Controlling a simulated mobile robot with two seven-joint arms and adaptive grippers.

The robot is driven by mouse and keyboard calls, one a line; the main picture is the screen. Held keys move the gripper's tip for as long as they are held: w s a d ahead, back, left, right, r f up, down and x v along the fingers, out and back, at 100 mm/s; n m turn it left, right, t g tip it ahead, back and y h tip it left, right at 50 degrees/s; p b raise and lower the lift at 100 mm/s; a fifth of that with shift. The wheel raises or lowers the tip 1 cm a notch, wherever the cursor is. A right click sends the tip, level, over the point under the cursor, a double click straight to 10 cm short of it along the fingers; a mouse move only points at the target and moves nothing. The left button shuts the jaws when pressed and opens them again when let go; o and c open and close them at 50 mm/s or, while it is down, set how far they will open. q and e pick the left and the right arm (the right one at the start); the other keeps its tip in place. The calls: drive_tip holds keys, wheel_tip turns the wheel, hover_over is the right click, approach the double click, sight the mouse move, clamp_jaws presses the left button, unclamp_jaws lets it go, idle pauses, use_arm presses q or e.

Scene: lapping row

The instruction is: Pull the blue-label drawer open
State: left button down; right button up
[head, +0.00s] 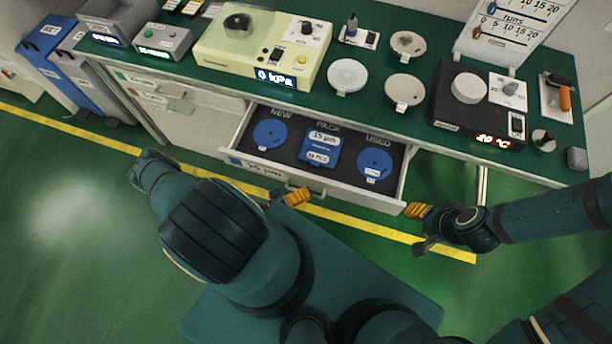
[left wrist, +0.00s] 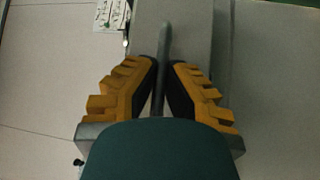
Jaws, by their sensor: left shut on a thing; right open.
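The blue-label drawer (head: 228,150) stands pulled out from under the green-topped bench in the head view. Its front carries a blue-edged label (head: 250,165). Inside lie a blue disc (head: 270,133) at NEW, a blue pack (head: 321,147) in the middle and another blue disc (head: 374,163) at USED. My left gripper (head: 292,196) is at the drawer front, shut on its handle. In the left wrist view the grey handle bar (left wrist: 162,65) runs between the two orange-padded fingers (left wrist: 162,85). My right gripper (head: 417,211) is open and empty, beside the drawer's right front corner.
The bench top (head: 300,98) holds a cream pressure unit (head: 225,50), several pale discs and a dark hotplate unit (head: 470,110). Closed drawers (head: 160,95) are to the left. Blue bins (head: 60,60) stand further left. Green floor is free in front.

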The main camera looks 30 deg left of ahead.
use_arm(q)
drive_tip(key=c, duration=1)
unclamp_jaws()
drive_tip(key=shift+d, duration=0.15)
drive_tip(key=shift+s+a, duration=0.2)
drive_tip(key=shift+a, duration=0.05)
drive_tip(key=v, duration=1.1)
drive_tip(key=shift+s, duration=0.25)
